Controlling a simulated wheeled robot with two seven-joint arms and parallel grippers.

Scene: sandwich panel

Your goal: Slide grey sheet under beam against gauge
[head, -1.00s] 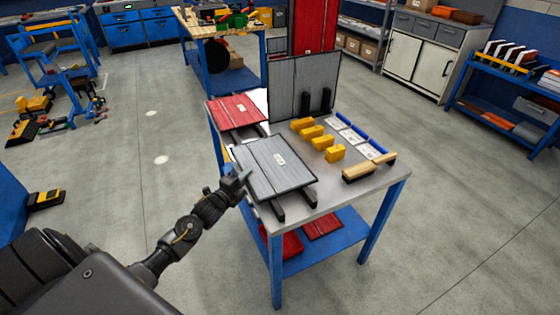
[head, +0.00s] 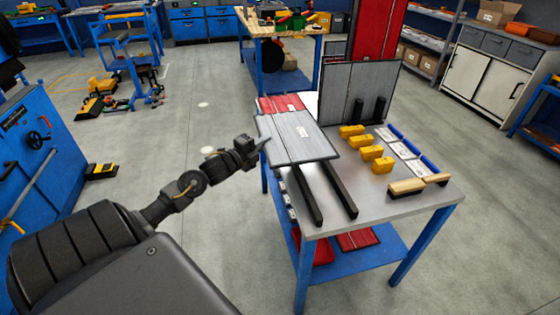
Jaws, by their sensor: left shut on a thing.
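My left gripper (head: 263,143) is shut on the grey sheet's left edge. The sheet looks raised, but I cannot tell how far. A second grey panel (head: 357,92) stands upright at the table's back. My right gripper is not in view. I cannot pick out the beam or the gauge with certainty.
The two black rails (head: 326,190) lie bare toward the table's front. A tall red panel (head: 376,32) stands behind.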

